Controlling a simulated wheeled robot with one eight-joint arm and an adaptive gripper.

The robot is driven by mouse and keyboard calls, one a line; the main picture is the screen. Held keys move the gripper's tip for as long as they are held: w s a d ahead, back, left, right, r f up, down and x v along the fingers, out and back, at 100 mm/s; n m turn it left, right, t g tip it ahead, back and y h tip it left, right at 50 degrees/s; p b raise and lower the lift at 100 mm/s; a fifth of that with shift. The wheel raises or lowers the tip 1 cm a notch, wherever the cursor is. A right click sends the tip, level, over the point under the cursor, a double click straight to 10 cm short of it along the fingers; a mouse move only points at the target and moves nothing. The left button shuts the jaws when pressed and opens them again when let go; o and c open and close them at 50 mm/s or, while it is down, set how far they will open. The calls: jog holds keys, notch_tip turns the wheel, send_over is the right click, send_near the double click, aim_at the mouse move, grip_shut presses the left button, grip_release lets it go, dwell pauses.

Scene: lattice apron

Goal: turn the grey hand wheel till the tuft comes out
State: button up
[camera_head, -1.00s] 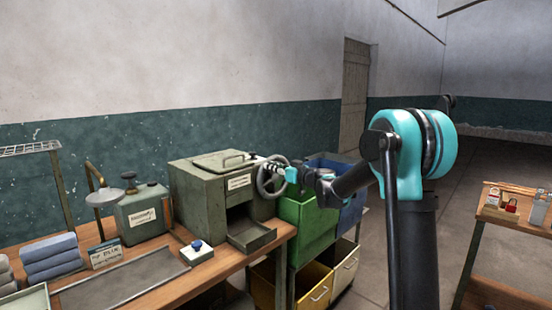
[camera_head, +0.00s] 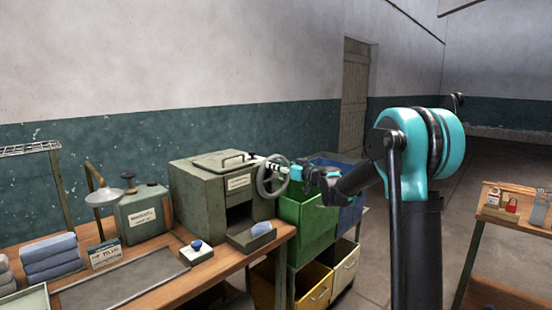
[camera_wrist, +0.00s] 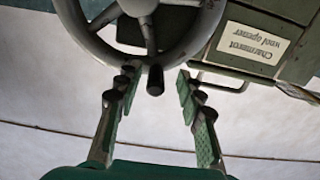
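The grey hand wheel (camera_head: 260,183) is on the right side of the green-grey box machine (camera_head: 200,200). In the wrist view the wheel (camera_wrist: 80,35) fills the top, with a dark handle (camera_wrist: 155,80) at its rim. My gripper (camera_wrist: 155,84) is open, its fingers apart on either side of that handle, with gaps visible; it also shows by the wheel in the head view (camera_head: 284,163). A pale blue tuft (camera_head: 262,229) lies in the small tray (camera_head: 240,243) below the machine's front opening. My arm hides part of the wheel's surroundings.
Green (camera_head: 307,225) and yellow (camera_head: 314,285) bins stand right of the bench. Another table (camera_head: 520,220) is at far right.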

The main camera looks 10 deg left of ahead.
jog(key=v, duration=0.6)
jog(key=shift+s, duration=0.15)
jog(key=shift+d, duration=0.15)
dwell(0.4)
jog(key=s+d+f+m+g+h, duration=0.2)
jog(key=s+d+f+h, duration=0.15)
jog(key=s+f, duration=0.65)
jog(key=s+d+f+m+g+h, duration=0.25)
jog(key=s+d+f, duration=0.25)
jog(key=s+f, duration=0.5)
jog(key=s+d+f+m+g+h, duration=0.1)
jog(key=s+d+f+m+h, duration=0.2)
jog(key=s+d, duration=0.5)
jog(key=s+d+f+m+g+h, duration=0.1)
jog(key=s+d+f+m+h, duration=0.2)
jog(key=s, duration=0.9)
jog(key=d+f+h, duration=0.2)
jog(key=d+f, duration=0.2)
jog(key=f, duration=0.1)
jog(key=shift+s+d, duration=0.2)
jog(key=shift+d, duration=0.2)
